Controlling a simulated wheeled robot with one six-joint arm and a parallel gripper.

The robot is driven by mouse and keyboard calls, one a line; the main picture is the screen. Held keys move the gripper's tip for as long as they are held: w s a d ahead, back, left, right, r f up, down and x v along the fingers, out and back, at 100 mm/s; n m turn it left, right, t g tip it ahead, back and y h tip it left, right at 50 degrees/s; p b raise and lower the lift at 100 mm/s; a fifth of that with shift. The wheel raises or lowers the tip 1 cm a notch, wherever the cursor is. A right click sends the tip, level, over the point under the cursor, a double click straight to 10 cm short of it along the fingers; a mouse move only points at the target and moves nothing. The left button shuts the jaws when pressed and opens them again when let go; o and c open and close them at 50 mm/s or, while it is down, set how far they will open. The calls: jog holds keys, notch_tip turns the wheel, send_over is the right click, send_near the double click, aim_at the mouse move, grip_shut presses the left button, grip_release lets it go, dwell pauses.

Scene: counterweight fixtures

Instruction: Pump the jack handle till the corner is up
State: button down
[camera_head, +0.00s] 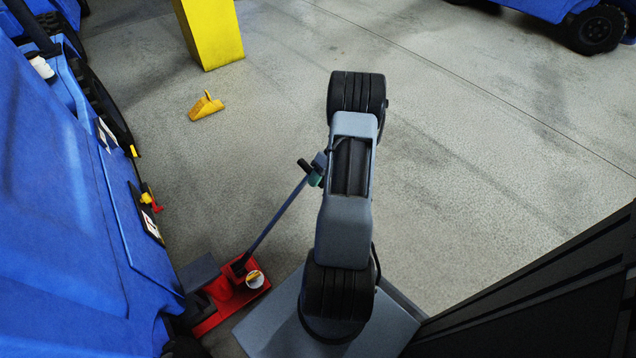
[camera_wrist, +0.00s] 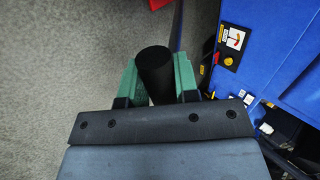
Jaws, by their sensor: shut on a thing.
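The red jack (camera_head: 212,308) sits on the floor at the lower left, against the blue vehicle (camera_head: 60,200). Its long dark handle (camera_head: 272,224) slants up and to the right from the jack to a black crossbar grip (camera_head: 306,166). My gripper (camera_wrist: 156,72) has its green fingers on both sides of the black grip end (camera_wrist: 154,66) in the wrist view and is shut on it. In the head view my arm partly hides the gripper, and only a bit of green (camera_head: 315,179) shows beside the handle top. The jack's contact under the vehicle is hidden.
A white round-faced part (camera_head: 255,279) shows on the jack. A yellow wedge (camera_head: 206,106) lies on the floor, before a yellow post (camera_head: 210,32). Another blue vehicle's black wheel (camera_head: 596,30) stands at the top right. The grey floor between is clear.

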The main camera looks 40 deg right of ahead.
jog(key=shift+d, duration=0.15)
jog(key=d+f+y+b, duration=0.2)
jog(key=d+f+b, duration=0.4)
jog(key=f+b, duration=0.3)
jog(key=shift+s+d+f+y, duration=0.2)
jog(key=shift+s+y, duration=0.1)
jog(key=shift+s, duration=0.15)
